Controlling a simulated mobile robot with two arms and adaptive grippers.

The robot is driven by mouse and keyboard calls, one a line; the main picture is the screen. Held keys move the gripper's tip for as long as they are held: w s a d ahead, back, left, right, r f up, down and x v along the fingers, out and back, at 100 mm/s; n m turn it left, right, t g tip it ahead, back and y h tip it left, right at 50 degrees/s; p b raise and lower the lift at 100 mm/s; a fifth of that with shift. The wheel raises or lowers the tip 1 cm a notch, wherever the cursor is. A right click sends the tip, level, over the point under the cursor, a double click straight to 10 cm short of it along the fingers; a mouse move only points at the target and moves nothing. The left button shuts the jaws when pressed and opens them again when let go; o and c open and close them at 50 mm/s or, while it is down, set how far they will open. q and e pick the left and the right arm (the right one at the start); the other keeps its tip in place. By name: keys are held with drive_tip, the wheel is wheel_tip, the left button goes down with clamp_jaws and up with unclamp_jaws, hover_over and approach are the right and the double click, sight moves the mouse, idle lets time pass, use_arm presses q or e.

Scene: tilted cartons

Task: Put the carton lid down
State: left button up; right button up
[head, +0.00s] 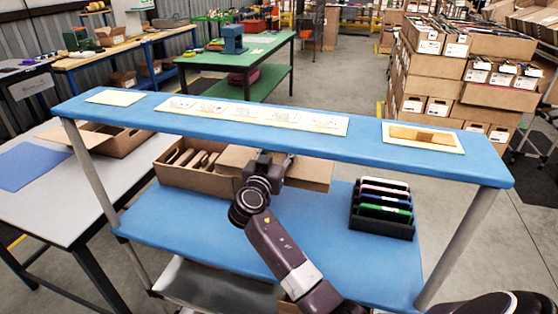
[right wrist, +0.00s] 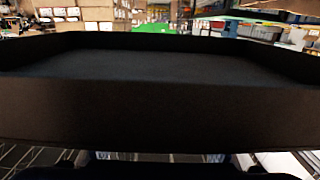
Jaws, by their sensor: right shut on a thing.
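The carton lid (head: 312,172) is brown cardboard and shows under the upper blue shelf in the head view. My right gripper (head: 288,160) is shut on the lid; its fingertips are partly hidden by the shelf edge and my wrist. In the right wrist view, a dark, shaded, shallow tray shape that looks like the lid (right wrist: 160,112) fills the middle, with its raised rim around it. An open brown carton (head: 180,178) with several brown pieces inside stands on the lower blue shelf, just left of the lid. I cannot tell whether the lid touches it. My left gripper is not in view.
A black rack (head: 382,222) with several coloured items stands on the lower shelf (head: 325,225) at the right. The upper shelf (head: 365,128) overhangs the lid. Clear blue surface lies in front of the carton and beside the rack.

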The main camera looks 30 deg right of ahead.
wheel_tip(320, 180, down, 3)
drive_tip(key=shift+f, duration=0.2)
drive_tip(key=shift+f+b, duration=0.6)
drive_tip(key=shift+b, duration=0.3)
drive_tip(key=o, duration=1.2)
drive_tip(key=shift+c, duration=0.2)
drive_tip(key=shift+r, duration=0.1)
